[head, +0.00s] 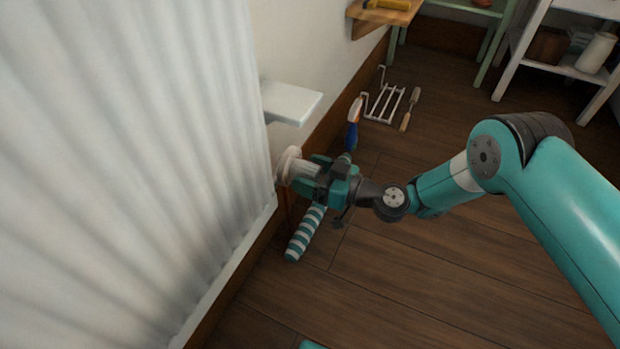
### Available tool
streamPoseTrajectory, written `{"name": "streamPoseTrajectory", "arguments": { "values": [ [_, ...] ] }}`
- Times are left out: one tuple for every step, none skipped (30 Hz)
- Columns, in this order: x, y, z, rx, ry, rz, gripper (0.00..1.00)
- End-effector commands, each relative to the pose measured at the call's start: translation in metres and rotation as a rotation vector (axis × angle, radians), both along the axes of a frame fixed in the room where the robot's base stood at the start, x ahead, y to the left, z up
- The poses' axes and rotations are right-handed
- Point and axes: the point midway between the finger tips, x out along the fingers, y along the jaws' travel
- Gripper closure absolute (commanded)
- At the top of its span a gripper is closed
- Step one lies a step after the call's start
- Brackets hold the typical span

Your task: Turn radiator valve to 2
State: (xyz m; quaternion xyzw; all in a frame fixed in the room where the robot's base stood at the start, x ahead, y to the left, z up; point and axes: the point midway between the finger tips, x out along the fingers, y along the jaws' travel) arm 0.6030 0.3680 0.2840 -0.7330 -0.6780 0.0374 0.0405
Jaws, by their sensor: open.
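The radiator (130,160) is white and ribbed and fills the left of the head view. Its pale round valve knob (289,164) sticks out to the right from the radiator's right side. My gripper (308,172) is at the knob, coming in from the right, with its dark and teal body next to it. The jaws are open. The gripper hides part of the knob, and I cannot tell whether the fingers touch it. No number or mark on the knob is readable from here.
A white shelf (290,101) juts from the wall just above the knob. A striped roll (305,233) lies below my gripper. Floor at front right is clear.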

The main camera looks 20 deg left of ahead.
Motion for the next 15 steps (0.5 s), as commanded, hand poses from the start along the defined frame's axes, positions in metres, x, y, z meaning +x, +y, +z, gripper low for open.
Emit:
{"name": "streamPoseTrajectory", "arguments": {
  "values": [
    [0.0002, 0.0013, -0.0001, 0.000, -0.001, 0.000, 0.26],
    [0.0003, 0.0016, 0.0001, 0.000, -0.001, 0.000, 0.26],
    [0.0005, 0.0017, 0.0003, 0.000, -0.001, -0.001, 0.26],
    [0.0005, 0.0017, 0.0004, 0.000, -0.001, -0.001, 0.26],
    [0.0005, 0.0017, 0.0005, 0.000, -0.001, -0.001, 0.26],
    [0.0005, 0.0016, 0.0005, 0.000, -0.001, -0.001, 0.26],
    [0.0005, 0.0016, 0.0005, 0.000, -0.001, -0.001, 0.26],
    [0.0005, 0.0016, 0.0005, 0.000, -0.001, -0.001, 0.26],
    [0.0005, 0.0015, 0.0004, 0.000, -0.001, -0.001, 0.35],
    [0.0005, 0.0015, 0.0004, 0.000, -0.001, 0.000, 0.42],
    [0.0005, 0.0015, 0.0004, 0.000, -0.001, 0.000, 0.48],
    [0.0004, 0.0015, 0.0003, 0.000, -0.001, 0.000, 0.58],
    [0.0004, 0.0015, 0.0003, 0.000, -0.001, 0.000, 0.65],
    [0.0004, 0.0015, 0.0003, 0.000, 0.000, 0.000, 0.72],
    [0.0004, 0.0014, 0.0003, 0.000, 0.000, 0.000, 0.75]
  ]
}}
